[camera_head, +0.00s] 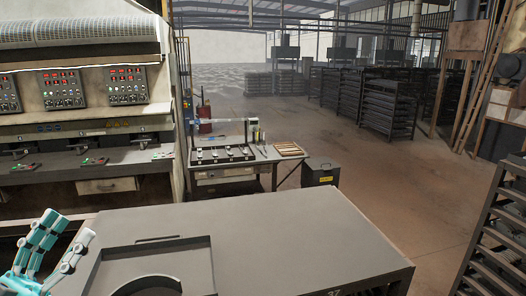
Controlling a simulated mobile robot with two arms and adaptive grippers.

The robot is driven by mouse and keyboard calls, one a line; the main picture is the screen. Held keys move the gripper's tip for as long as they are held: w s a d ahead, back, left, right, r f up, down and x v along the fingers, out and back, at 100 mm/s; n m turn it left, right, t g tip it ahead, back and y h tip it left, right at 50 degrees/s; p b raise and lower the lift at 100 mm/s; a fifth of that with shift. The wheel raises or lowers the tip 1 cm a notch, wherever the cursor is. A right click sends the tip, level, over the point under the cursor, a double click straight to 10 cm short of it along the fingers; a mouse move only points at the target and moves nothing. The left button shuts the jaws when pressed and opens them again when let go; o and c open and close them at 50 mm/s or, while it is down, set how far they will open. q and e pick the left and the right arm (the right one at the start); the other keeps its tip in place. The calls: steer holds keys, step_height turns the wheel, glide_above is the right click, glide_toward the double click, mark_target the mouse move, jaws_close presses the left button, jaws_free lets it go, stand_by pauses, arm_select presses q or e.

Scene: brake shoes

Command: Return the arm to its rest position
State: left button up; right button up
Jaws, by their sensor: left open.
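My left gripper (57,254) shows at the lower left of the head view, in teal and white. Its fingers are spread and open, with nothing seen between them. It is at the left end of a grey table (290,230), near a recessed panel in the table top. I cannot tell whether it touches the table. My right gripper is not in view.
A machine with control panels (62,89) stands at the left. A workbench (232,172) and a dark bin (320,172) stand beyond the table. A dark rack (497,240) stands at the right edge. The floor between is clear.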

arm_select(q)
steer(key=w+a+f+n+g+y, duration=0.1)
steer(key=a+f+n+y, duration=0.2)
steer(key=f+n+y, duration=0.3)
steer(key=w+a+f+n+g+y, duration=0.15)
steer(key=f+n+y, duration=0.25)
steer(key=f+y, duration=0.4)
steer(key=s+d+f+g, duration=0.1)
steer(key=s+f+g, duration=0.15)
steer(key=f, duration=0.35)
steer(key=s+f+g, duration=0.1)
steer(key=f+g, duration=0.2)
steer(key=f, duration=0.3)
steer(key=s+d+f+m+g+h, duration=0.45)
steer(key=s+d+f+g, duration=0.65)
steer(key=s+d+f, duration=0.45)
steer(key=s+a+f+g+b, duration=0.2)
steer(key=f+b, duration=0.7)
steer(key=f, duration=2.7)
steer(key=s+a+f+b, duration=0.1)
steer(key=s+f+b, duration=0.1)
steer(key=s+f, duration=0.6)
steer(key=s+a+f+m+b, duration=0.1)
steer(key=s+a+f+b, duration=0.1)
steer(key=s+f, duration=0.7)
step_height(320, 180, down, 3)
steer(key=shift+b, duration=0.7)
steer(key=shift+s+y, duration=0.1)
steer(key=shift+y, duration=0.15)
